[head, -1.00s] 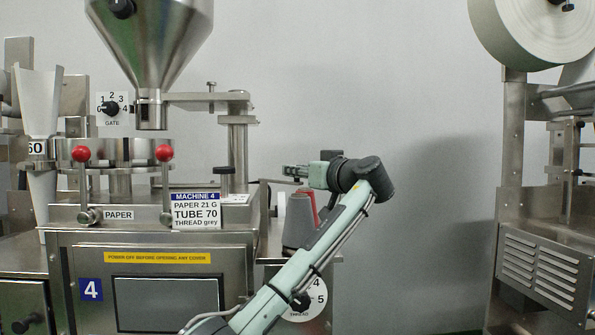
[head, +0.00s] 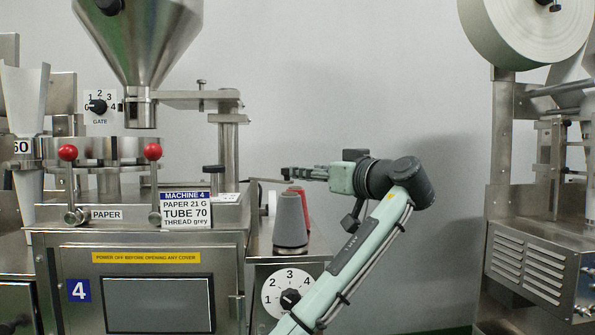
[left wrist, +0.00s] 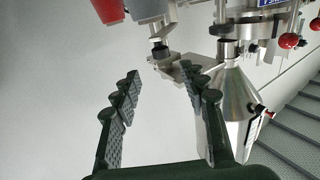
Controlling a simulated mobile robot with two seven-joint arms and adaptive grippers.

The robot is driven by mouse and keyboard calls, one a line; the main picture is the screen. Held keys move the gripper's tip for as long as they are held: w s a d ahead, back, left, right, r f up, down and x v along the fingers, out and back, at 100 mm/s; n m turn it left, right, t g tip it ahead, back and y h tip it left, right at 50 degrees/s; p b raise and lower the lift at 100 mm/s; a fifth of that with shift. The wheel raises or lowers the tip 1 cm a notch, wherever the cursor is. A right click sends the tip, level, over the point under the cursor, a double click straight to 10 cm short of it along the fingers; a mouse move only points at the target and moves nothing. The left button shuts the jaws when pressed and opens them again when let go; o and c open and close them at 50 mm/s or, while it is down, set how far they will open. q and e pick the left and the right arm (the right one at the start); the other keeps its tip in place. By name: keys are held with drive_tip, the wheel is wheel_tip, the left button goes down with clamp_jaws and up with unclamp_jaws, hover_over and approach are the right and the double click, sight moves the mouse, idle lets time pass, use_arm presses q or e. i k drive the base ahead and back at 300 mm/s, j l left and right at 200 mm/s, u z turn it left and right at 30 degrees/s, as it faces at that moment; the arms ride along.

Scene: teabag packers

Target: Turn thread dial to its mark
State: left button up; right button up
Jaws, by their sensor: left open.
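The thread dial (head: 271,288) is a white round plate on the front of the machine, below the thread spools, with a black knob (head: 290,298) at its centre. Numbers 1 to 4 show; my left arm covers its lower right part. I cannot tell which way the knob points. The dial does not show in that view. My right gripper is not in view.
A grey spool (head: 290,222) and a red spool (head: 304,205) stand above the dial. The machine card (head: 185,210) reads "THREAD grey". A steel hopper (head: 140,45) and gate dial (head: 100,106) are at left. Another machine (head: 530,270) stands at right, with bare wall between.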

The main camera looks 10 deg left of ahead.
sight(289, 296)
drive_tip(key=k+l, duration=0.35)
drive_tip(key=l, duration=0.15)
drive_tip(key=k+l, duration=0.35)
drive_tip(key=l, duration=0.2)
